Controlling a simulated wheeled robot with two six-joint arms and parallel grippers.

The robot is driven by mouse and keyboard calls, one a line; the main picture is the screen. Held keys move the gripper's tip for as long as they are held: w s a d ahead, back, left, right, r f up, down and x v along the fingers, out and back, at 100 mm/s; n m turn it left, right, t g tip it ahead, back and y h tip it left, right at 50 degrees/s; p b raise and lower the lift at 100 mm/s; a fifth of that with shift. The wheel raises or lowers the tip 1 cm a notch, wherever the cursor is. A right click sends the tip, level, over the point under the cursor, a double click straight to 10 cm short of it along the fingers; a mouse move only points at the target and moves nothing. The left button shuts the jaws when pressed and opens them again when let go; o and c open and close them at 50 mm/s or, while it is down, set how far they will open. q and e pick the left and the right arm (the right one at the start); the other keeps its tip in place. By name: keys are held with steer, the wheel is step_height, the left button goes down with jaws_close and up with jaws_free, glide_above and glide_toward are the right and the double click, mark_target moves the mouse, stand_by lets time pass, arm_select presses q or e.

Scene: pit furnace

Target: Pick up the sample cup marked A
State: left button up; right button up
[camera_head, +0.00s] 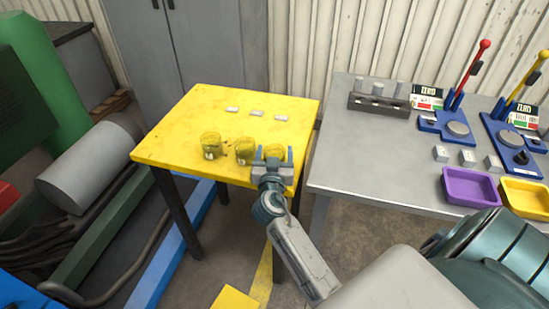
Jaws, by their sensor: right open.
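Three yellow sample cups stand in a row on the yellow table: a left cup (210,143), a middle cup (243,149) and a right cup (274,149). The left and middle cups carry small pale marks, too small to read, so I cannot tell which is A. My right gripper (273,155) is open at the right cup, near the table's front edge. Its blue fingers stand to either side of that cup and hide its lower part. I cannot tell whether they touch it. My left gripper is not in view.
Several small white labels (257,114) lie at the back of the yellow table (185,115). A grey table (370,150) at the right bears a metal rack (378,104), blue lever devices (456,124), a purple tray (447,196) and a yellow tray (508,205). Green machinery stands at the left.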

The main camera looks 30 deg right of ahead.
steer(key=shift+w+d, duration=0.3)
steer(key=shift+w, duration=0.15)
steer(key=shift+c, duration=0.5)
steer(key=c, duration=0.7)
steer(key=shift+o, duration=0.2)
steer(key=shift+r, duration=0.1)
